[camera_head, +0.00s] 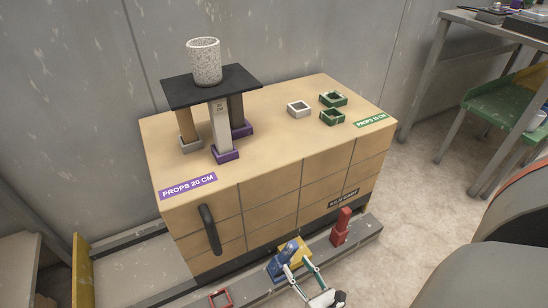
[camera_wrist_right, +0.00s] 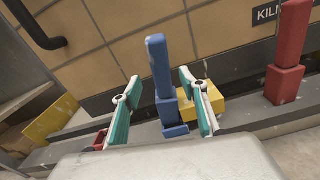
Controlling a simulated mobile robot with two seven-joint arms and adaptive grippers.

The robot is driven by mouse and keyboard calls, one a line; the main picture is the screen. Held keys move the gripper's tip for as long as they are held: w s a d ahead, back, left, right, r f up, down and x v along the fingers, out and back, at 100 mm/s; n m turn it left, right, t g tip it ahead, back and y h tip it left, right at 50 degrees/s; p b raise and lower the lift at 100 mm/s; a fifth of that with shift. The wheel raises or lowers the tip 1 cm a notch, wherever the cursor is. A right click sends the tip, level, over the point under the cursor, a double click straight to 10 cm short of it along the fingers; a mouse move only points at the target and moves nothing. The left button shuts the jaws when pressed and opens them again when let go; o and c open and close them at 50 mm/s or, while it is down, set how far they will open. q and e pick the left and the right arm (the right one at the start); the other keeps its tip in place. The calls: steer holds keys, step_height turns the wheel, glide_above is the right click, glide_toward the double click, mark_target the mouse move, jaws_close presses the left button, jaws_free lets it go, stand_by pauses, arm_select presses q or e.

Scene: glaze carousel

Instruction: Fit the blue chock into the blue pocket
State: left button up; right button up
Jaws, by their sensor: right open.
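The blue chock (camera_wrist_right: 158,62) is a tall, narrow blue bar, upright in the right wrist view. Directly below it is a wider blue block (camera_wrist_right: 167,110), with a low blue piece at its foot. I cannot tell which of these is the blue pocket, or whether the bar sits in it. In the head view the blue parts (camera_head: 283,260) are small and partly behind my fingers. My right gripper (camera_wrist_right: 160,78) is open, with one finger on each side of the bar in the picture. It also shows in the head view (camera_head: 297,268). My left gripper is not in view.
A yellow block (camera_wrist_right: 203,102) stands close right of the blue parts. A red post (camera_head: 343,222) stands further right, and a red frame (camera_head: 220,298) lies left on the grey ledge. The tan kiln (camera_head: 270,150) with a black handle (camera_head: 210,230) rises behind.

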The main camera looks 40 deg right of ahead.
mark_target(291, 256)
steer(key=shift+w+d+r+m, duration=0.15)
steer(key=shift+w, duration=0.5)
steer(key=shift+w+d+r+m, duration=0.1)
steer(key=shift+w+d+m, duration=0.05)
steer(key=shift+w, duration=0.45)
steer(key=x, duration=0.2)
steer(key=b+x, duration=0.1)
steer(key=x, duration=0.2)
steer(key=shift+d+f, duration=0.15)
steer(key=shift+f, duration=0.1)
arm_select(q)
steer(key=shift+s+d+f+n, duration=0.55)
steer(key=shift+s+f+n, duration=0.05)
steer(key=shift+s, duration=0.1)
arm_select(e)
steer(key=shift+w+r, duration=0.1)
steer(key=shift+w, duration=0.25)
jaws_close()
